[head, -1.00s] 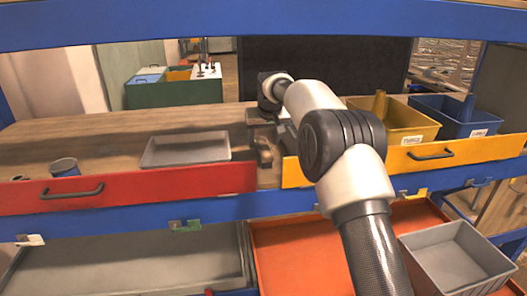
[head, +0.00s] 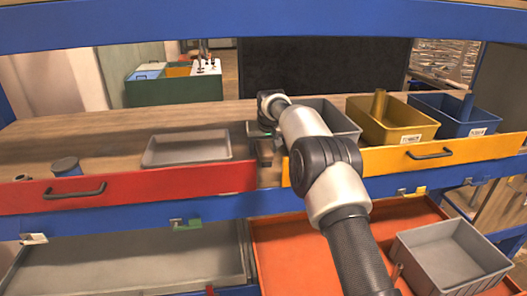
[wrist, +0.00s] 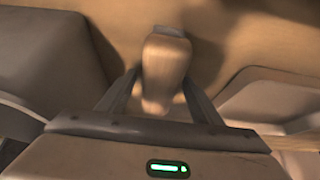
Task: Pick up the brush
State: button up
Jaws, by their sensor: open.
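My gripper (wrist: 163,100) is open, with its two fingers apart, in the wrist view. A rounded, wood-coloured piece that looks like the brush (wrist: 166,62) stands between and just beyond the fingers. Its near end reaches in between them, and I cannot tell whether either finger touches it. No bristles show. In the head view my gripper (head: 264,152) points down low over the shelf, between the grey tray and the grey bin. The brush cannot be made out there.
A shallow grey tray (head: 187,160) lies to the left, and a grey bin (head: 338,117) is right behind my arm. Yellow (head: 410,125) and blue (head: 470,128) bins stand further right. Red (head: 130,197) and yellow (head: 440,152) drawer fronts line the shelf edge. A small cup (head: 66,168) is far left.

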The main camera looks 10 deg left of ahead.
aim_at(264, 144)
jog(key=shift+f, duration=0.25)
jog(key=shift+c, duration=0.2)
jog(key=c, duration=1.1)
jog(key=shift+c, duration=0.2)
notch_tip(264, 144, up, 11)
jog(key=p, duration=0.3)
jog(key=shift+f, duration=0.2)
